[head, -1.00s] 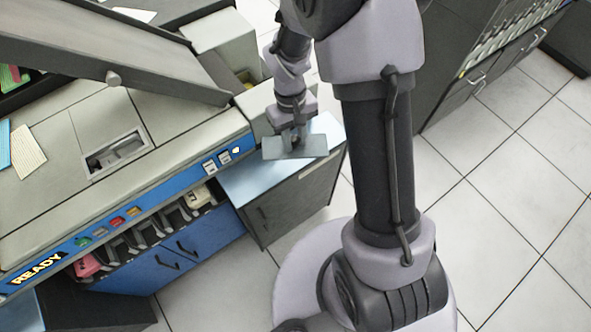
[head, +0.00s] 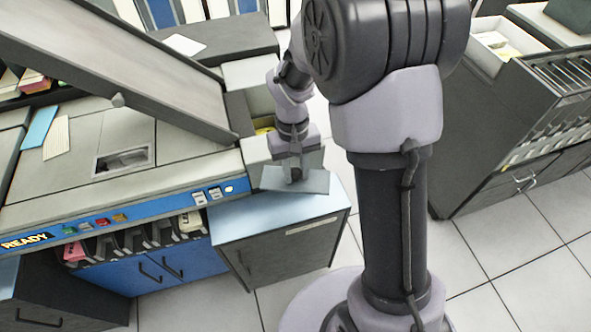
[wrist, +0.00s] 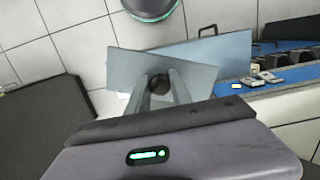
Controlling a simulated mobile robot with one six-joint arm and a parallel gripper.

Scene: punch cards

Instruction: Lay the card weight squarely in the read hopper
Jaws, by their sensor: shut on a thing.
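My gripper (head: 296,172) is shut on the card weight (head: 316,181), a flat grey plate with a dark knob. In the wrist view the plate (wrist: 124,68) spreads out past my fingertips (wrist: 160,88), which grip the knob from both sides. In the head view the weight is above the pale blue top of a low cabinet, just right of the machine's end. A box-like bin (head: 236,108) with something yellow inside opens at the machine's right end, partly behind my arm. I cannot tell for certain whether it is the read hopper.
The machine top (head: 60,178) has a recessed slot (head: 123,160) and a sloping dark cover (head: 110,65) above it. The low cabinet (head: 285,250) stands against its right end. Another dark cabinet (head: 500,165) stands at right.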

